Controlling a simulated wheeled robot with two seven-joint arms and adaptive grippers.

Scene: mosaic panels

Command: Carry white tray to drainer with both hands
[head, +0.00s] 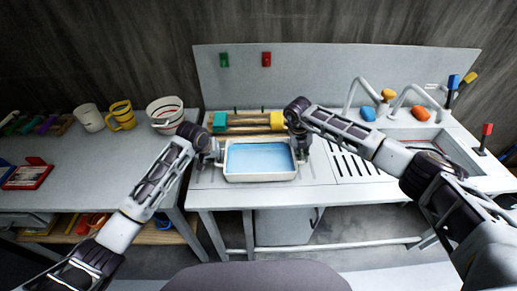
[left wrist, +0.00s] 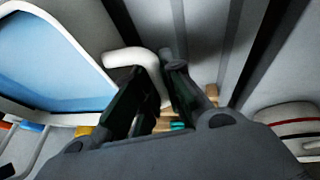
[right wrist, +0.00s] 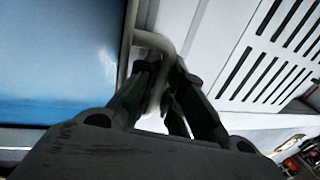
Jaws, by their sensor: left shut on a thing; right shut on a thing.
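The white tray (head: 260,178) with a blue inside is at the front of the counter, level, left of the drainer slots. I cannot tell whether it touches the counter. My left gripper (head: 214,158) is shut on its left handle; the white handle (left wrist: 135,57) shows between the fingers in the left wrist view. My right gripper (head: 301,150) is shut on its right handle, a bent bar (right wrist: 158,42) in the right wrist view. The drainer (head: 352,166) is a slotted area beside the sink; its slots (right wrist: 278,55) also show in the right wrist view.
A wooden rack (head: 248,122) with teal and yellow ends is behind the tray. A sink (head: 420,148) with two taps is right of the drainer. White bowls (head: 164,112), a yellow mug (head: 122,116) and a white mug (head: 89,117) stand on the left table. The drainer slots look clear.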

